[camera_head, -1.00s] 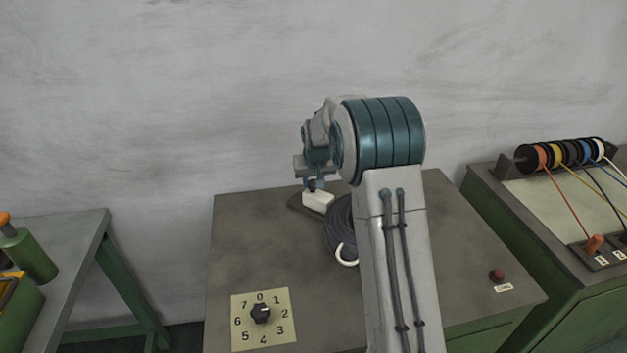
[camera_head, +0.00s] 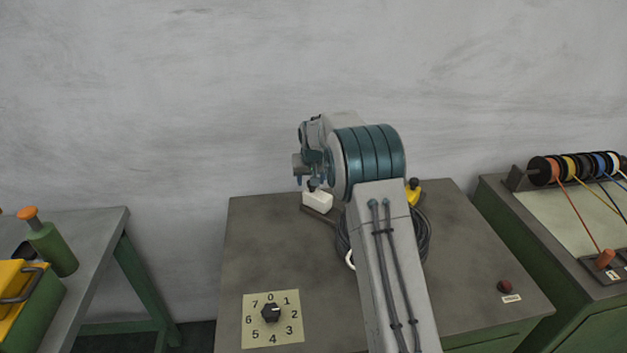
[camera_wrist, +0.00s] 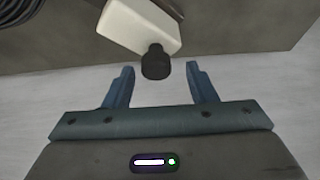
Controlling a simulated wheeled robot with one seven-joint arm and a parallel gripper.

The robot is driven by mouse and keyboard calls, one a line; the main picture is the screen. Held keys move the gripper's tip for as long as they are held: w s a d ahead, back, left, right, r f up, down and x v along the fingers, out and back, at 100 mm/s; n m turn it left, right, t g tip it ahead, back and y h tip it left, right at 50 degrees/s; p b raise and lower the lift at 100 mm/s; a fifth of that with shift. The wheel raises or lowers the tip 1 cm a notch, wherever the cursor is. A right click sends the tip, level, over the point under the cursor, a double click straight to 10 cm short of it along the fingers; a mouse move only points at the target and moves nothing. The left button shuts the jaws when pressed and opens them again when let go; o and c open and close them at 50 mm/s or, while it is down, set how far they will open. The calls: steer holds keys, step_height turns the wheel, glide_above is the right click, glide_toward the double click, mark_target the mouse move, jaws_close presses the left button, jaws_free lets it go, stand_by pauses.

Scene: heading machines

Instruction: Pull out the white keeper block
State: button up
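The white keeper block (camera_head: 317,201) sits on a dark strip at the back of the middle cabinet's top. In the wrist view the white block (camera_wrist: 140,24) shows at the top, with a black knob (camera_wrist: 156,62) on its near face. My gripper (camera_wrist: 160,82) is open, its two blue fingers apart on either side of the knob's line, with the knob at or just beyond the fingertips. I cannot tell whether the knob is between them. In the head view my gripper (camera_head: 312,187) is just above the block, partly hidden by my wrist.
A cable coil (camera_head: 424,235) and a yellow piece (camera_head: 413,193) lie behind my arm. A numbered dial (camera_head: 271,313) and a red button (camera_head: 504,287) are on the same top. A spool rack (camera_head: 575,166) stands right, a green bench (camera_head: 95,235) left.

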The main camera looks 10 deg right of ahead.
steer(key=shift+s, duration=0.1)
steer(key=b+v, duration=0.2)
steer(key=v, duration=1.1)
steer(key=shift+a+r, duration=0.15)
steer(key=shift+r, duration=0.15)
steer(key=shift+s, duration=0.1)
steer(key=s+d+r, duration=0.2)
steer(key=s+r, duration=0.1)
steer(key=s, duration=0.8)
steer(key=s+d+f, duration=0.1)
steer(key=s+f, duration=0.2)
steer(key=s, duration=1.2)
steer(key=s+d+f+g, duration=0.1)
steer(key=s+f, duration=0.2)
steer(key=s, duration=1.2)
steer(key=shift+f+g, duration=0.3)
steer(key=shift+d, duration=0.1)
